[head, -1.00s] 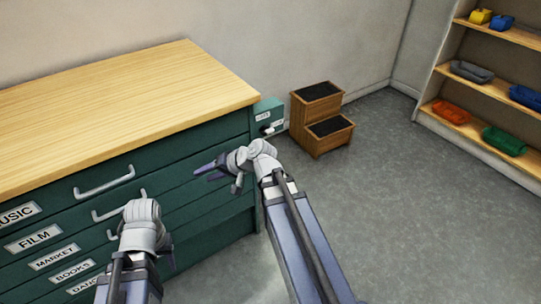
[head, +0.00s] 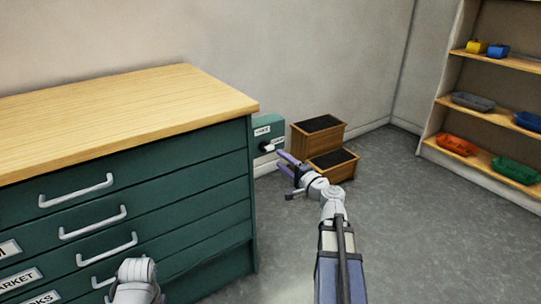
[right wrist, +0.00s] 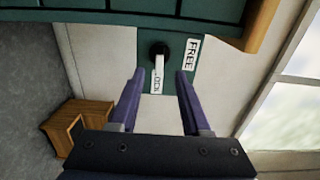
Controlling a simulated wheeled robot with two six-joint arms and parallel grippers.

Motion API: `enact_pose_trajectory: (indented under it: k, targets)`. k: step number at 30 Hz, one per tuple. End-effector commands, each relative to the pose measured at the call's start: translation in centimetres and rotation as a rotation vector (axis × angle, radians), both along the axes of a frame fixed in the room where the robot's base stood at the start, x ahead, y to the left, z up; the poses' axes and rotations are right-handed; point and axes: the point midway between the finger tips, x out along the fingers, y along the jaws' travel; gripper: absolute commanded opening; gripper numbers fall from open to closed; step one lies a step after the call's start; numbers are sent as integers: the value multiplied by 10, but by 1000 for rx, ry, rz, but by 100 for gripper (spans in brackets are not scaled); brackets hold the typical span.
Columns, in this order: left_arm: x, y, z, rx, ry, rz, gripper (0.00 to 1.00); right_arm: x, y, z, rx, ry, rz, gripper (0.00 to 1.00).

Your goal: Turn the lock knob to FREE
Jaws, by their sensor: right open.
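A green lock panel (head: 265,131) is at the right end of the green drawer cabinet. It carries a dark round knob with a white pointer (head: 267,147). In the right wrist view the knob (right wrist: 159,50) has its pointer over the LOCK label (right wrist: 156,84), partly covering it. The FREE label (right wrist: 192,53) is beside the knob. My right gripper (head: 281,160) is open and empty, just in front of the panel. In the right wrist view its two fingers (right wrist: 160,76) flank the pointer line without visible contact. My left gripper is not visible, only its arm.
The cabinet (head: 190,170) with its wooden top (head: 120,105) stands at left. A brown step stool (head: 330,160) is on the floor close behind my right gripper. Shelves (head: 490,105) with coloured bins stand at right. Open floor (head: 430,220) lies between.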

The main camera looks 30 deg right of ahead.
Motion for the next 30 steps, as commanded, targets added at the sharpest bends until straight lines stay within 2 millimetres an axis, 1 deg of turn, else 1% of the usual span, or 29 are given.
enact_pose_trajectory:
  k: [1, 6, 12, 17, 25, 26, 30]
  targets:
    - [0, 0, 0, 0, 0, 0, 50, 10, 0, 0, 0, 0, 4, 48]
    - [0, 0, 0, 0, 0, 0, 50, 38, 3, 0, -1, 1, 5, 48]
    - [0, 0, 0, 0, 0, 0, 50, 61, 5, 0, -1, 1, 5, 48]
    - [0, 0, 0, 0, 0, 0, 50, 69, 6, 0, -1, 1, 2, 48]
    - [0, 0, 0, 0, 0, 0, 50, 69, 6, 0, -1, 1, 2, 48]
    - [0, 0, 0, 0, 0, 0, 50, 69, 6, 0, -1, 1, 2, 46]
    - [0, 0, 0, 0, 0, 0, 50, 69, 6, 0, -1, 1, 3, 31]
